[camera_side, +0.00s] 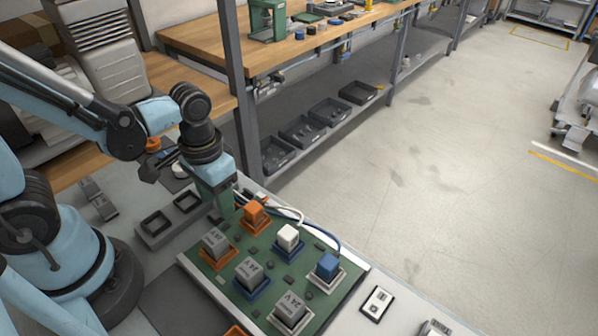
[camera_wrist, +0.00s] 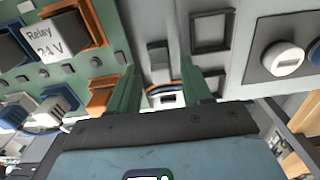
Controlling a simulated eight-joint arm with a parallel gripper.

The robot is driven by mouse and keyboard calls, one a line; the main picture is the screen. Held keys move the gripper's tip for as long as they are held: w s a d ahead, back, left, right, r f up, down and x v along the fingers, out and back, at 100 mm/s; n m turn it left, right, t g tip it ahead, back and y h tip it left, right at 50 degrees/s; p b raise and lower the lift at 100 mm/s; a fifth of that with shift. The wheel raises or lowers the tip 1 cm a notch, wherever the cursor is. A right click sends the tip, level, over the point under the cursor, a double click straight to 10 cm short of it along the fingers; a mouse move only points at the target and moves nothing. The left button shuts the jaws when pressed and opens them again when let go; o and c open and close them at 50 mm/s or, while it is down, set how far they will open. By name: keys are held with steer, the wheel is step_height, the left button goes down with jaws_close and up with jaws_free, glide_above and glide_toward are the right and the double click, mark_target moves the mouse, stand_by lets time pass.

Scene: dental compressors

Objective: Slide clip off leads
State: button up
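My gripper (camera_side: 222,208) is low at the back left edge of the green board (camera_side: 190,262), with its green fingers pointing down. In the wrist view its two fingers (camera_wrist: 164,72) stand apart. Between them, farther off, is a small pale piece (camera_wrist: 167,98) with orange and dark strands by it; it may be the clip, but I cannot be sure. It does not visibly touch either finger. The leads (camera_side: 290,210) run from the orange plug (camera_side: 253,212), white plug (camera_side: 288,236) and blue plug (camera_side: 327,266) to the gripper's right side, where the clip cannot be made out clearly.
Grey relays, such as one marked 24 V (camera_side: 290,309), stand on the board. A grey holder with two square recesses (camera_side: 170,218) lies left of the gripper. A white switch plate (camera_side: 377,302) is right of the board. A shelf post (camera_side: 240,100) rises behind.

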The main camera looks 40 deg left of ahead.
step_height(320, 180, up, 12)
stand_by(1.1)
